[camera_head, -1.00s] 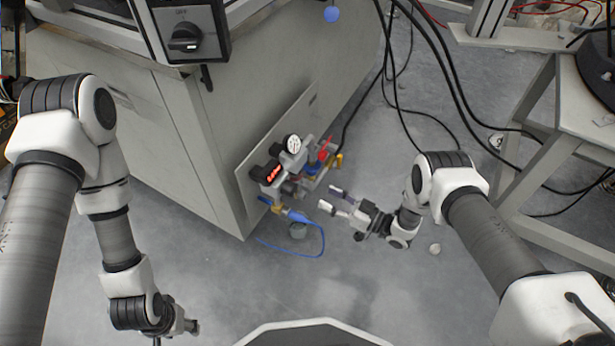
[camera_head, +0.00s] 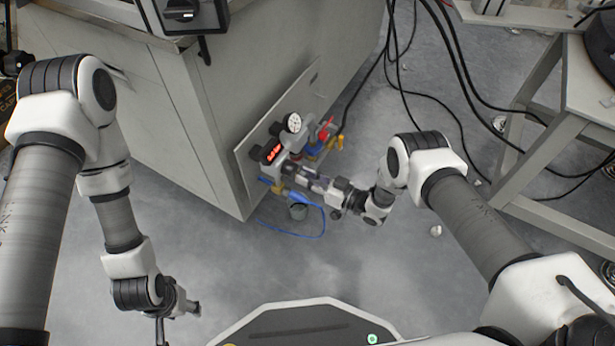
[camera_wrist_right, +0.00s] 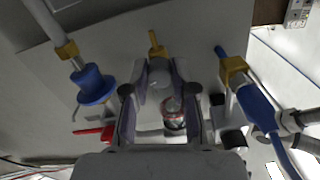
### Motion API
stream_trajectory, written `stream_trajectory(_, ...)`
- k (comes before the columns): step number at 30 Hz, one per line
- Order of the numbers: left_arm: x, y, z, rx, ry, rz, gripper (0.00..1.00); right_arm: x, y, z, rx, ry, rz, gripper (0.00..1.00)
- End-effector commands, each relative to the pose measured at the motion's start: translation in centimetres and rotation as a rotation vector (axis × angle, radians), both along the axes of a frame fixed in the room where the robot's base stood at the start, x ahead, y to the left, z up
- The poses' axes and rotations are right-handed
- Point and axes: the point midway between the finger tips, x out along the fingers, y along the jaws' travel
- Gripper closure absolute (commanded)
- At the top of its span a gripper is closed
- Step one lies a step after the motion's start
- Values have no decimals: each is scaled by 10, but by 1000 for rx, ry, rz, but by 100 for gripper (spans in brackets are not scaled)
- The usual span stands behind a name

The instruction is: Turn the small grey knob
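The small grey knob is hard to single out in the head view, where my right gripper (camera_head: 303,181) covers part of the valve assembly. In the right wrist view, a grey rounded part (camera_wrist_right: 160,78), possibly the knob, lies between and just beyond the fingertips of my right gripper (camera_wrist_right: 160,97). The fingers are apart, one on each side, with a gap showing; contact is not clear. My left gripper (camera_head: 180,308) hangs low at the left, far from the assembly, and its finger opening is unclear.
The assembly on the cabinet panel (camera_head: 250,152) has a round gauge (camera_head: 292,123), a red display (camera_head: 272,152) and a red handle (camera_head: 326,128). Black cables (camera_head: 455,70) hang at the right.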

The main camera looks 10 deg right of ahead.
Motion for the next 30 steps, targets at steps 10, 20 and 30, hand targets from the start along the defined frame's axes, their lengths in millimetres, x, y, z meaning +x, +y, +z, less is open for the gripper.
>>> stream_trajectory(10, 0, 0, 1, 0, 0, 0, 49, 0, 0, 0, -55, -76, 0, 100)
stream_trajectory(20, 0, 0, 3, 0, 0, 0, 49, 0, 0, 0, -221, -304, 0, 100)
stream_trajectory(30, 0, 0, 3, 0, 0, 0, 49, 0, 0, 0, -220, -303, 0, 49)
